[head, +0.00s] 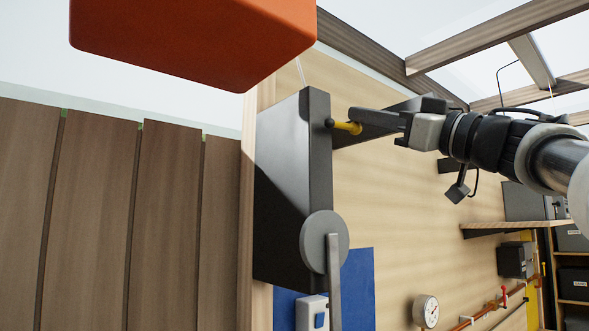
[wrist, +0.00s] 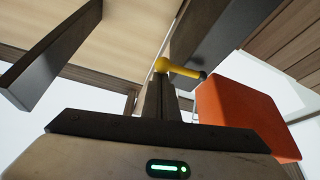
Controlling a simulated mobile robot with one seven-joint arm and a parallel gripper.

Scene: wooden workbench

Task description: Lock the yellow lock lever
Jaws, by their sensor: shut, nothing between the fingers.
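The yellow lock lever (head: 349,128) is a short rod with a dark knob at its left end. It stands at the upper right edge of a dark grey box (head: 293,200). In the wrist view the yellow lever (wrist: 182,69) runs from the fingertips to the right, its dark knob at the right end. My gripper (head: 354,114) comes in from the right and is shut. Its fingertips (wrist: 162,78) are right at the bent end of the lever, with nothing between them. I cannot tell whether they touch it.
A round grey disc with a bar handle (head: 323,242) is on the box's lower part. A large orange block (head: 195,35) hangs close at upper left; it shows right of my fingers in the wrist view (wrist: 245,115). A dark panel (wrist: 45,55) is at left there.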

